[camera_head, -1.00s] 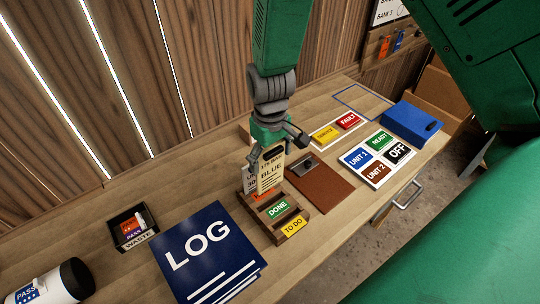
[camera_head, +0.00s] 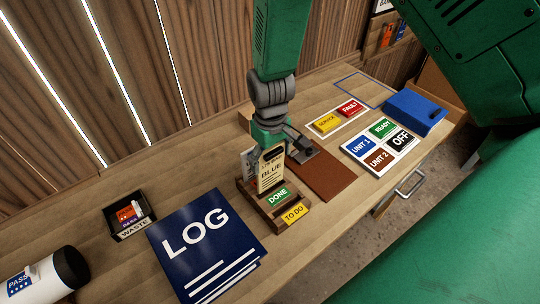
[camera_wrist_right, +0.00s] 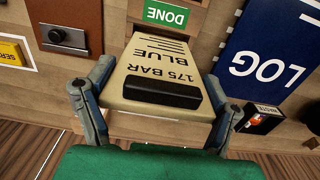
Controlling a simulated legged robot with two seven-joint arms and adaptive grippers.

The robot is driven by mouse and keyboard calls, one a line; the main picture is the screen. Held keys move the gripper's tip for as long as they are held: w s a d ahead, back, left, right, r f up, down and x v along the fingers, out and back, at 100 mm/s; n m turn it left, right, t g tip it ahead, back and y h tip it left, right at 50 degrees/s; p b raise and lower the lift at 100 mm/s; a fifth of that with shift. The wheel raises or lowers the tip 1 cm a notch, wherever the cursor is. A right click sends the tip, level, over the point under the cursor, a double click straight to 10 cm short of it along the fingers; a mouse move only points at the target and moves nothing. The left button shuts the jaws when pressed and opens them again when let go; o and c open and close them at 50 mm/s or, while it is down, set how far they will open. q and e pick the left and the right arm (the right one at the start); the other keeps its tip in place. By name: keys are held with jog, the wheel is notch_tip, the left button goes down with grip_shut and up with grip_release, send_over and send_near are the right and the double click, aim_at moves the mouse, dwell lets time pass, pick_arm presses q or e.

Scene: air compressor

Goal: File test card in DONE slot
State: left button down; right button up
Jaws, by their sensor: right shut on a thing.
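The cream test card (camera_head: 270,174), reading BLUE with a black top bar, stands upright at the wooden card holder (camera_head: 262,208). My right gripper (camera_head: 270,150) points down and is shut on the card's upper end. In the right wrist view the card (camera_wrist_right: 155,68) lies between the fingers of my right gripper (camera_wrist_right: 152,95). The green DONE label (camera_head: 279,198) is on the holder just in front of the card, and the yellow TO DO label (camera_head: 294,213) is nearer the front edge. Whether the card's lower edge sits inside a slot is hidden. My left gripper is not seen.
The blue LOG book (camera_head: 205,245) lies left of the holder. A brown clipboard (camera_head: 322,175) lies to its right. Beyond are the UNIT button panel (camera_head: 365,168), the SERVICE/FAULT panel (camera_head: 322,128) and a blue box (camera_head: 417,118). The black WASTE bin (camera_head: 132,217) is at left.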

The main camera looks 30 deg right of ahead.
aim_at(271, 171)
pick_arm(q)
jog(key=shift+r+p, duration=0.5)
jog(key=shift+p, duration=0.05)
dwell(0.7)
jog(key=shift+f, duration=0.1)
pick_arm(e)
jog(key=shift+f, duration=0.1)
pick_arm(q)
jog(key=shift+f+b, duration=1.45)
jog(key=shift+b, duration=0.1)
pick_arm(e)
jog(key=shift+f, duration=2.6)
jog(key=o, duration=1.3)
